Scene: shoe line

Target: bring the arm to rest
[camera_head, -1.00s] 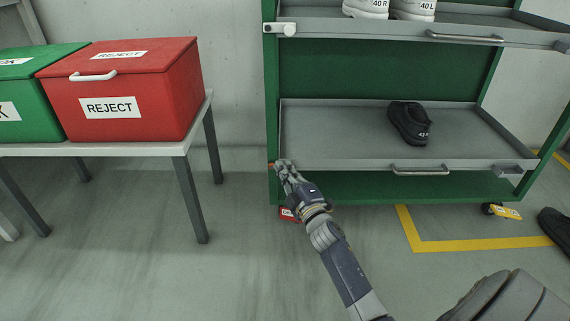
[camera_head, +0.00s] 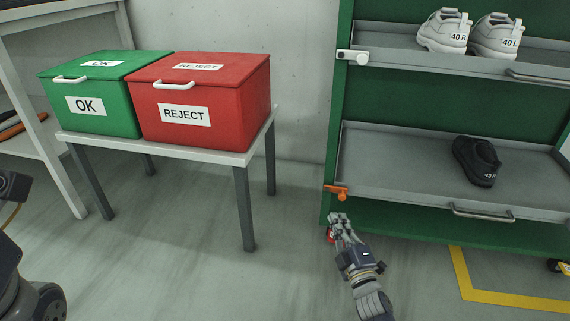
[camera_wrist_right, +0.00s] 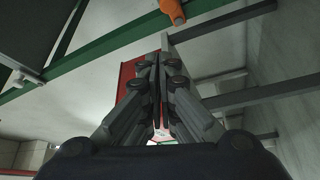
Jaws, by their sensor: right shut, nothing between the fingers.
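My right gripper (camera_head: 338,218) reaches in from the bottom of the head view. Its fingers are shut and empty. It is in front of the lower left corner of the green rack (camera_head: 344,90), just below an orange latch (camera_head: 337,191) on the lower shelf. The gripper is apart from the latch in the picture. In the right wrist view the closed fingers (camera_wrist_right: 160,62) run up the middle, and the orange latch (camera_wrist_right: 172,10) shows at the top edge. My left gripper is not seen.
The lower shelf (camera_head: 390,185) holds a black shoe (camera_head: 476,161); the upper one has white shoes (camera_head: 445,32). A white latch (camera_head: 352,56) marks the upper shelf. Left stands a table (camera_head: 215,154) with a green OK box (camera_head: 88,97) and red REJECT box (camera_head: 205,105). Floor between is clear.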

